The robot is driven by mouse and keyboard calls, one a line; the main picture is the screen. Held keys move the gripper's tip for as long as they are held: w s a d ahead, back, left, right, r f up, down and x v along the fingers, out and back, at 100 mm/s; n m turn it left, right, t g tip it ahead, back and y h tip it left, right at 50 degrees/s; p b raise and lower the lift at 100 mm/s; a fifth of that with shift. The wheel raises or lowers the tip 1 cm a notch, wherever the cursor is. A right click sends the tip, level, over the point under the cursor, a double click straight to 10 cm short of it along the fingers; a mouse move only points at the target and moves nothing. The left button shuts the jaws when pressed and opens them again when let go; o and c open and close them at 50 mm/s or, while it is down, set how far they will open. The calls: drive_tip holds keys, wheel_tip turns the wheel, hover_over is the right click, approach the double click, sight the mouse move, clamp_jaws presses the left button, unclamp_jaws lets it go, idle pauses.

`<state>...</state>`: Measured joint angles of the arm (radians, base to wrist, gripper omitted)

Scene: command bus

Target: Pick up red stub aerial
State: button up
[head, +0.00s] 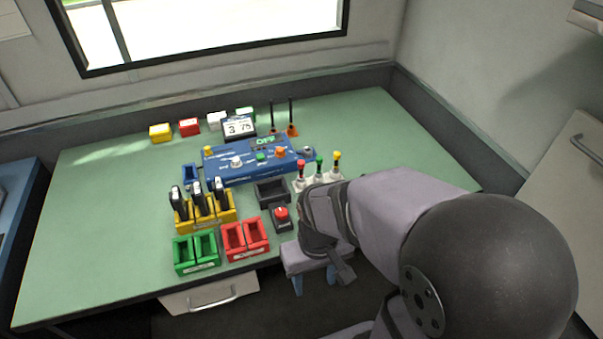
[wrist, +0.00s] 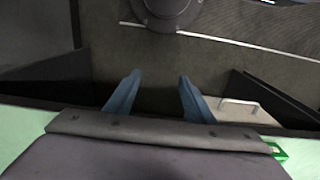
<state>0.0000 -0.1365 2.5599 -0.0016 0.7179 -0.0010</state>
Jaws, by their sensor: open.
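The red stub aerial (head: 301,170) stands upright at the left of a row of three, in a pale holder right of the dark tray. Beside it are a green-topped aerial (head: 318,164) and a yellow-topped aerial (head: 336,161). My gripper (head: 315,281) hangs at the desk's front edge, nearer the camera than the aerials and apart from them. Its blue fingers are open and empty; in the wrist view the gripper (wrist: 160,80) has dark floor between its fingers. No aerial shows in the wrist view. My arm comes in from the lower right, close to the holders.
A blue console (head: 230,172) stands behind the aerials. A red button (head: 281,215), a dark tray (head: 271,192), red bins (head: 245,238), green bins (head: 195,252) and a yellow rack (head: 206,213) holding black items lie to the left. The desk's left side (head: 85,235) is clear.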

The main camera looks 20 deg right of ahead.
idle(0.3)
drive_tip(key=c, duration=0.3)
